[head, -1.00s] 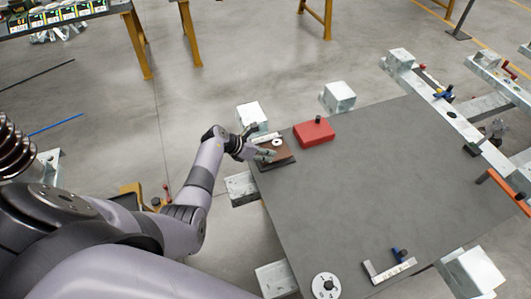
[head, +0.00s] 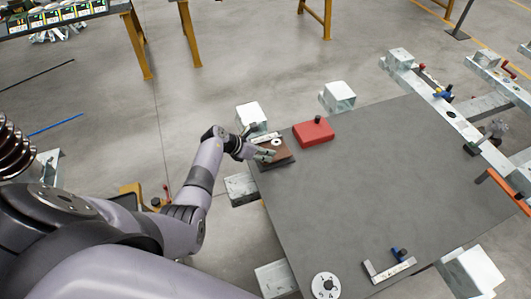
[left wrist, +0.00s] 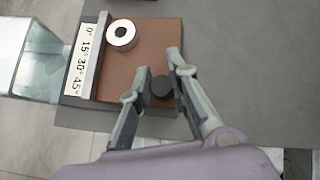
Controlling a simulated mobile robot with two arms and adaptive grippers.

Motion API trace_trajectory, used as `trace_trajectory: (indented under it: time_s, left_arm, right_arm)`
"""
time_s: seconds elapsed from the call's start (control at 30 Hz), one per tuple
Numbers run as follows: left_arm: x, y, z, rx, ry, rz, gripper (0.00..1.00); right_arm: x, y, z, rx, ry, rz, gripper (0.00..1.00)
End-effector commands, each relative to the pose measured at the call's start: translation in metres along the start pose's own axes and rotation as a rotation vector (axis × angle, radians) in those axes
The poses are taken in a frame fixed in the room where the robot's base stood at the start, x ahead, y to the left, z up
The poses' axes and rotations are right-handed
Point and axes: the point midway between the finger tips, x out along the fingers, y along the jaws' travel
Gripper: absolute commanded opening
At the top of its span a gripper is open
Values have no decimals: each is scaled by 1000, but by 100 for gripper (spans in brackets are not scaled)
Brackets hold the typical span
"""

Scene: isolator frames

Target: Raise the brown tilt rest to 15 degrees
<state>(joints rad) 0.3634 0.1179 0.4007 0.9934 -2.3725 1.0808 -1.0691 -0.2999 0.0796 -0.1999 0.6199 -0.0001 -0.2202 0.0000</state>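The brown tilt rest (head: 281,157) lies at the back left corner of the dark table; its tilt is hard to judge. In the left wrist view its brown plate (left wrist: 117,77) carries a white ring with a dark centre (left wrist: 121,35), and a dark round knob (left wrist: 162,88) sits near its edge. A white scale (left wrist: 81,59) marked 0, 15, 30 and 45 degrees runs along its left side. My left gripper (head: 268,155) is at the rest, its fingers (left wrist: 160,68) on either side of the knob. I cannot tell whether they touch it. My right gripper is not in view.
A red block with a black knob (head: 314,132) stands right of the rest. A numbered white disc (head: 325,286) and an L-shaped metal piece with a blue clamp (head: 388,270) lie at the table's front. The middle of the table (head: 390,190) is clear.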

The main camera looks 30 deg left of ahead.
Motion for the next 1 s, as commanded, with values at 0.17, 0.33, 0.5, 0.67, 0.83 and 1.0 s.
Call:
trace_trajectory:
  time_s: [0.17, 0.33, 0.5, 0.67, 0.83, 1.0]
  left_arm:
    - [-2, 4, 0, 1, -1, 9, 28]
    - [-1, 2, 0, 0, -1, 5, 38]
    - [-1, 1, 0, 0, 0, 3, 38]
    - [-2, 1, 0, 0, 0, 3, 38]
    - [-18, 3, -1, 2, 1, 7, 38]
    - [-50, 2, -2, 6, 3, 7, 38]
  right_arm:
    - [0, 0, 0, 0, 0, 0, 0]
    - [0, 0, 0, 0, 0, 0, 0]
    - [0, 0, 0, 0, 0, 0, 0]
    - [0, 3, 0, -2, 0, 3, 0]
    - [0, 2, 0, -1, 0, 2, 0]
    - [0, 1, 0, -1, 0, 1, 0]
